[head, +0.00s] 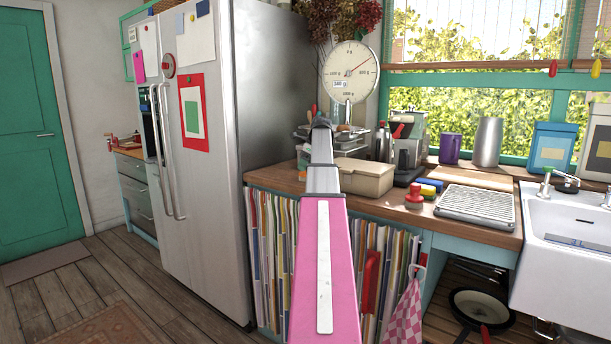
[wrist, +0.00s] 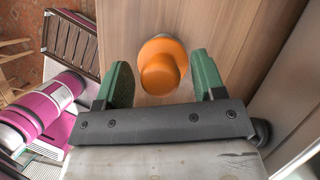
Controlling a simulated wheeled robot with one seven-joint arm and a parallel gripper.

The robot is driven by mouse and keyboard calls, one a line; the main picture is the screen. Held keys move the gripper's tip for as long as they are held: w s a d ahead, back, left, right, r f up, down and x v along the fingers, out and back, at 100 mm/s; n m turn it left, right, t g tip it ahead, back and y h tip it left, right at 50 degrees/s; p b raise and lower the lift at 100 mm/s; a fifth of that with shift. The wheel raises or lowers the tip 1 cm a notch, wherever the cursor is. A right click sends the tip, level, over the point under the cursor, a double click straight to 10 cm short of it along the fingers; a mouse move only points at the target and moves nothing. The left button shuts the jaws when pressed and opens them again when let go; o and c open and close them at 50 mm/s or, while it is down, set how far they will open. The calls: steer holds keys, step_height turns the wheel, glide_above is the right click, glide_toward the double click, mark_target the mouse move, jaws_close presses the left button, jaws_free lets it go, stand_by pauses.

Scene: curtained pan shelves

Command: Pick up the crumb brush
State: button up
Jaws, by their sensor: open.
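In the wrist view, an orange rounded thing (wrist: 161,67) with a knob-like upper part stands on a wooden surface. It may be the crumb brush, but no bristles show, so I cannot tell for sure. My gripper (wrist: 163,72) is open, with one green finger to the left of the orange thing and one to its right. Gaps show on both sides, and the fingers do not grip it. In the head view, my gripper is not visible, and I cannot make out the orange thing there.
In the head view, a wooden counter (head: 462,231) holds a beige box (head: 362,178), a small red knobbed thing (head: 414,197), a ridged drainer (head: 478,205) and scales (head: 349,75). A white sink (head: 565,230) is at right. A fridge (head: 205,150) stands left; floor (head: 150,285) before it is open.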

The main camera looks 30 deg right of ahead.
steer(key=c, duration=1)
steer(key=shift+r, duration=0.15)
step_height(320, 180, up, 4)
steer(key=shift+r, duration=0.15)
steer(key=s+a+r, duration=0.1)
steer(key=a+r, duration=0.1)
steer(key=a, duration=0.1)
steer(key=s+a+r, duration=0.2)
steer(key=a, duration=0.2)
steer(key=s+a+r, duration=0.1)
steer(key=a+r, duration=0.1)
steer(key=a, duration=0.1)
steer(key=shift+s+a+r, duration=0.25)
steer(key=shift+s+a, duration=0.1)
steer(key=shift+o, duration=0.7)
steer(key=shift+f, duration=0.1)
steer(key=shift+c, duration=0.3)
